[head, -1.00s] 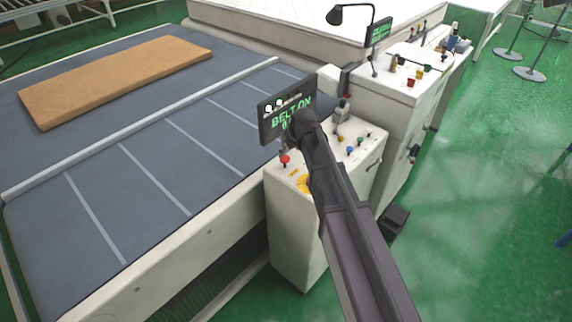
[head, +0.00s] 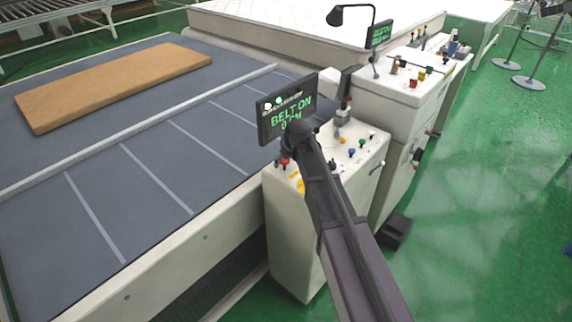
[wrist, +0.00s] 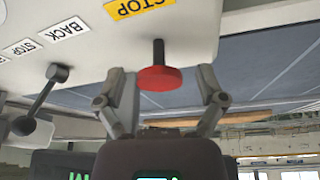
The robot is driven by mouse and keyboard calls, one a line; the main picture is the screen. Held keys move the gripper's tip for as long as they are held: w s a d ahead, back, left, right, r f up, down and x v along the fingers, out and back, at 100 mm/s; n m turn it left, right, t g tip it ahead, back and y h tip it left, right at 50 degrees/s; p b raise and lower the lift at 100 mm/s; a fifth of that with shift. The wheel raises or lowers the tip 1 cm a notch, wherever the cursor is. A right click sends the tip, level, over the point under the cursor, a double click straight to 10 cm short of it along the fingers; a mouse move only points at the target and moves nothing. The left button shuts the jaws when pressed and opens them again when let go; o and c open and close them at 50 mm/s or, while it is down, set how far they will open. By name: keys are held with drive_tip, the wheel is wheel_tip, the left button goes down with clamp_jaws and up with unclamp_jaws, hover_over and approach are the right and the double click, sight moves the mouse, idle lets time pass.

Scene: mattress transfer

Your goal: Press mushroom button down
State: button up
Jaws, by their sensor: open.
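The red mushroom button (head: 284,162) stands on a short dark stem at the near left of the white control cabinet's top (head: 330,165). In the wrist view, which looks upside down, the red button (wrist: 160,78) hangs from the panel beside a yellow STOP label (wrist: 138,8). My gripper (wrist: 160,74) is open, with one finger on each side of the button and visible gaps between. It holds nothing. In the head view my arm's end is just above and right of the button, and the fingers are mostly hidden.
Other levers and coloured knobs (head: 351,153) share the panel. A grey belt table (head: 130,200) with a tan mattress slab (head: 115,85) lies left.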

idle(0.3)
clamp_jaws()
drive_tip(key=shift+f+b, duration=0.8)
drive_tip(key=shift+f, duration=0.05)
unclamp_jaws()
drive_tip(key=shift+r, duration=0.25)
